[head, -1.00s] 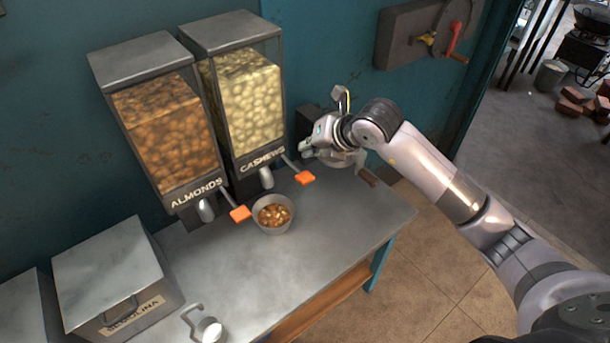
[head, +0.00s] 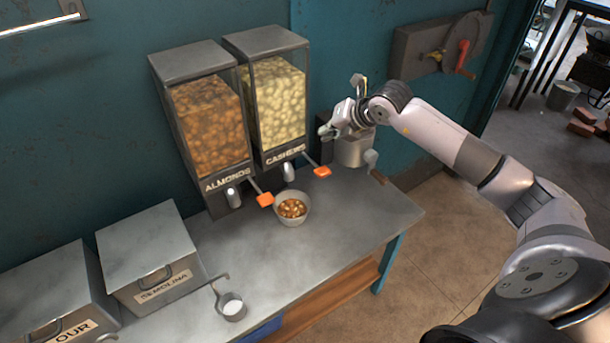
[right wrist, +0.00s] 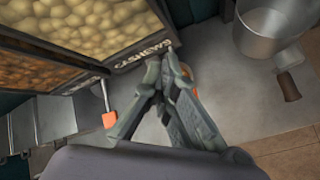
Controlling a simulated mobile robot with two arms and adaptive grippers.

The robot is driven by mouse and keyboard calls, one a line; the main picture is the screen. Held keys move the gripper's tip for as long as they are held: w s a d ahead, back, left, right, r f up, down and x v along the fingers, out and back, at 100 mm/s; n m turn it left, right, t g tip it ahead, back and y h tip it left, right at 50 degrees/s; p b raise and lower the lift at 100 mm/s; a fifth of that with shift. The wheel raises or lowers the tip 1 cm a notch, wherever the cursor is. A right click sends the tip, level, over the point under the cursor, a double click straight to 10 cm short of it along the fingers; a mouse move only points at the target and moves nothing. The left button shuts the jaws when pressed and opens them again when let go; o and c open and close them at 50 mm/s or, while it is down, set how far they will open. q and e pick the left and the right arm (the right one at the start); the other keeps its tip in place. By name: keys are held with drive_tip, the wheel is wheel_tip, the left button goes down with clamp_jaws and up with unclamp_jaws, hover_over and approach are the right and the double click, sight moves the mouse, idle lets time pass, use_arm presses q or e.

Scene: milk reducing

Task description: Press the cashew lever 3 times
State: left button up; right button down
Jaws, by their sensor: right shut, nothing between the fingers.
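The cashew dispenser (head: 277,103) stands against the teal wall, labelled CASHEWS. Its orange-tipped lever (head: 322,172) sticks out at its lower right. My right gripper (head: 325,132) is shut and empty, above and to the right of that lever and beside the dispenser. In the right wrist view the shut fingers (right wrist: 158,75) lie in front of the CASHEWS label, and they hide most of the cashew lever; a bit of orange (right wrist: 191,78) shows behind them. A bowl with nuts (head: 292,208) sits on the table below the spouts. My left gripper is not in view.
The almond dispenser (head: 207,125) with its orange lever (head: 265,200) stands to the left. A metal pot (head: 354,150) with a wooden handle stands behind and below my right gripper. Metal boxes (head: 147,258) and a small cup (head: 232,306) are at the left. The table's front right (head: 365,215) is clear.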

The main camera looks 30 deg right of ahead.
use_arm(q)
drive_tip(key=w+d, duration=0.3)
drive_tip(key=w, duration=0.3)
use_arm(e)
drive_tip(key=b, duration=0.5)
hover_over(325, 169)
wheel_tip(325, 169, down, 8)
drive_tip(key=shift+s+f, duration=0.1)
drive_tip(key=shift+f, duration=0.5)
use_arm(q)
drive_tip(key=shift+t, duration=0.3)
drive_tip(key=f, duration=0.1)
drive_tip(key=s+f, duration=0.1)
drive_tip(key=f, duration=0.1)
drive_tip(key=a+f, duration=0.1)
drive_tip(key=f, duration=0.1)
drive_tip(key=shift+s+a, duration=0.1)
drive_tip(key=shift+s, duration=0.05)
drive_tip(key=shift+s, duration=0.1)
use_arm(e)
drive_tip(key=shift+r, duration=0.1)
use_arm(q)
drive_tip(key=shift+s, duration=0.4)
